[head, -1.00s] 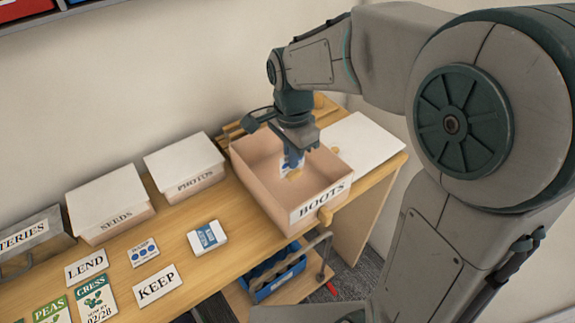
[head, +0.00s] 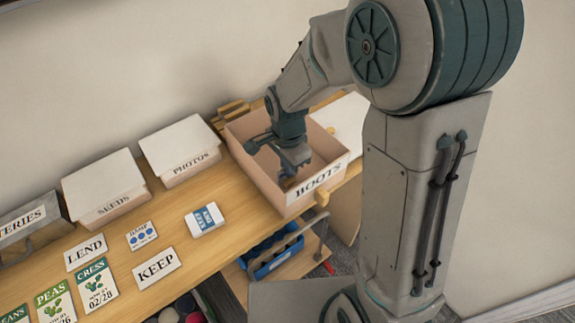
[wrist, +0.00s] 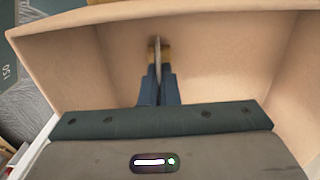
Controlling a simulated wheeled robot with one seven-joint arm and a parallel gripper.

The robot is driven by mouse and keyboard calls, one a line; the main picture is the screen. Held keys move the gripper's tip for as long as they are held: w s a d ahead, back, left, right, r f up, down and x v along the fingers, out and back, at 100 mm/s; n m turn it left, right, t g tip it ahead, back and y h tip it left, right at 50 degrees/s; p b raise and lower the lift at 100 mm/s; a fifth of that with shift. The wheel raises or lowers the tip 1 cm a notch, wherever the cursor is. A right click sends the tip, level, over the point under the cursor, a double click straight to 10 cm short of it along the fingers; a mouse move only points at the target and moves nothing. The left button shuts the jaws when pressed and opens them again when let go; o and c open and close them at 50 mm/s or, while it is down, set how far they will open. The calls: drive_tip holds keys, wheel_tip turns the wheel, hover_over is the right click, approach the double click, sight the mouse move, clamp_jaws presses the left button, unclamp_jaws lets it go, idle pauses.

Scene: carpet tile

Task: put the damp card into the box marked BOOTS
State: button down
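The open box marked BOOTS (head: 318,186) stands at the right end of the bench, its pinkish inner walls showing. My gripper (head: 288,178) reaches down inside it; the fingertips are partly hidden in the head view. In the wrist view, my gripper (wrist: 157,62) has its ochre-tipped fingers close together on a thin card (wrist: 158,48), seen edge-on, inside the box. The card's printing cannot be read now. Another small white card with blue dots (head: 142,236) lies on the bench beside the LEND label.
Lidded boxes marked PHOTOS (head: 180,145) and SEEDS (head: 102,185) stand along the wall. A white lid (head: 343,120) lies behind BOOTS. A blue-and-white packet (head: 205,220), a KEEP label (head: 157,268) and seed packets lie in front. A blue tote (head: 275,258) is below.

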drive_tip(key=shift+f, duration=0.2)
drive_tip(key=c, duration=1.7)
unclamp_jaws()
drive_tip(key=shift+r, duration=0.1)
wheel_tip(320, 180, up, 12)
drive_tip(key=shift+s+d+r+n+t+b, duration=0.1)
drive_tip(key=shift+s+d+r+n+t, duration=0.35)
drive_tip(key=shift+s+d+n, duration=1.6)
drive_tip(key=shift+s+d+r+n+t+b, duration=0.2)
drive_tip(key=shift+s+d+n+t, duration=0.5)
drive_tip(key=shift+s+d+n, duration=1.35)
drive_tip(key=shift+s+d+r+n+t+b, duration=0.1)
drive_tip(key=shift+s+d+r+n+t, duration=0.35)
drive_tip(key=shift+s+d+n, duration=1.6)
